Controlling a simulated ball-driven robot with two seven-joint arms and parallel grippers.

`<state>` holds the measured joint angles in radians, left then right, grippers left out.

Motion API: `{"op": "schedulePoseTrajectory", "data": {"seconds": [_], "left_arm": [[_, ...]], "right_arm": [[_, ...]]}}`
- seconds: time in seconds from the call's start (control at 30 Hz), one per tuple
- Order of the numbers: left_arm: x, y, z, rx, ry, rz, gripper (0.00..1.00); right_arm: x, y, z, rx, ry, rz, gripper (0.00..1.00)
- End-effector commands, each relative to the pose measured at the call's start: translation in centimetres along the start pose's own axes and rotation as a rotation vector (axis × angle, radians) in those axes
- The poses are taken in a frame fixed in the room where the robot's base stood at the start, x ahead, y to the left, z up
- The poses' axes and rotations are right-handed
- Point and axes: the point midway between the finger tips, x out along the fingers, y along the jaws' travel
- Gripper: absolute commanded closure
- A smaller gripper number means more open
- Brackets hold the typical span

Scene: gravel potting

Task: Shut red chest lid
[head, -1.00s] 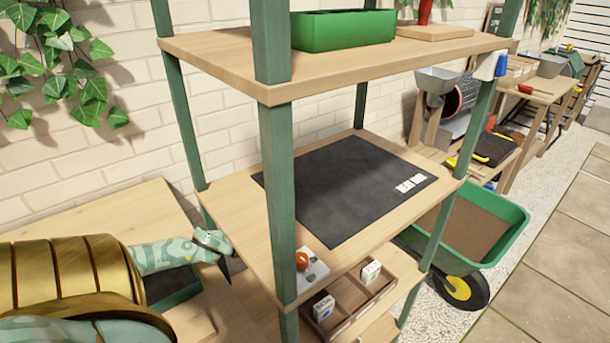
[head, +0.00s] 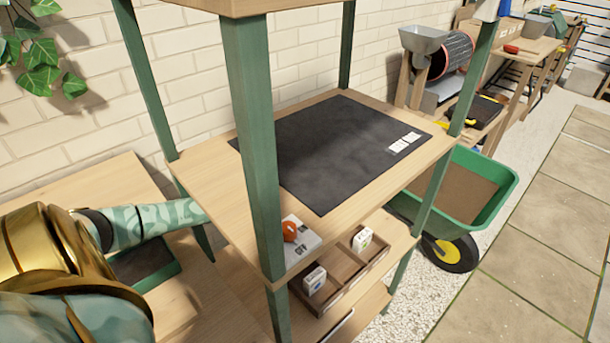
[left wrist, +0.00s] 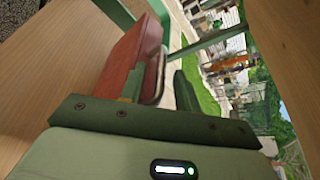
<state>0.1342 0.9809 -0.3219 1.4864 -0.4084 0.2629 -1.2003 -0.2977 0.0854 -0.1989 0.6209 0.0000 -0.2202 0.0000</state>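A red, box-like body (left wrist: 128,62) with a green edge and a bent metal loop (left wrist: 160,78) on its side shows in the left wrist view. It looks like the red chest, but I cannot tell how its lid stands. My left gripper (left wrist: 158,92) has its dark green fingers apart near the red body and loop; I cannot tell whether they touch. In the head view my left forearm comes in from the left and its end is hidden behind the shelf. The chest does not show there. My right gripper is in neither view.
A shelf unit with green posts (head: 254,130) and a wooden board (head: 210,180) bearing a dark mat (head: 330,150) stands ahead. Below are a divided wooden tray (head: 345,278) and small boxes. A green wheelbarrow (head: 490,215) stands right; paving beyond is clear.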

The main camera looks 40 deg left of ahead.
Motion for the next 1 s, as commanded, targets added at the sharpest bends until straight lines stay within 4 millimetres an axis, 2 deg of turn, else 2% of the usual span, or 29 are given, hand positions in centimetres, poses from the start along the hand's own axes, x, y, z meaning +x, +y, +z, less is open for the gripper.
{"op": "schedulePoseTrajectory", "data": {"seconds": [0.3, 0.33, 0.43, 0.77, 1.0], "left_arm": [[0.4, -0.1, 0.1, 0.000, 0.000, 0.000, 0.67], [0.4, -0.1, 0.1, 0.000, 0.000, 0.000, 0.73], [0.4, -0.1, 0.0, 0.000, 0.000, 0.000, 1.00], [0.4, -0.5, -0.1, -0.002, -0.001, -0.001, 1.00], [0.7, -2.7, -0.8, -0.003, -0.002, -0.005, 1.00]], "right_arm": [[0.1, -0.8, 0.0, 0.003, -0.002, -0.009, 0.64], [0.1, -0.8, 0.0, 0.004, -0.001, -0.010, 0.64], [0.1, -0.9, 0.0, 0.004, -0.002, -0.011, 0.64], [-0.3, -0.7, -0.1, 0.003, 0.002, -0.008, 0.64], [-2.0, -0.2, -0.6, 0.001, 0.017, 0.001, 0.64]]}}
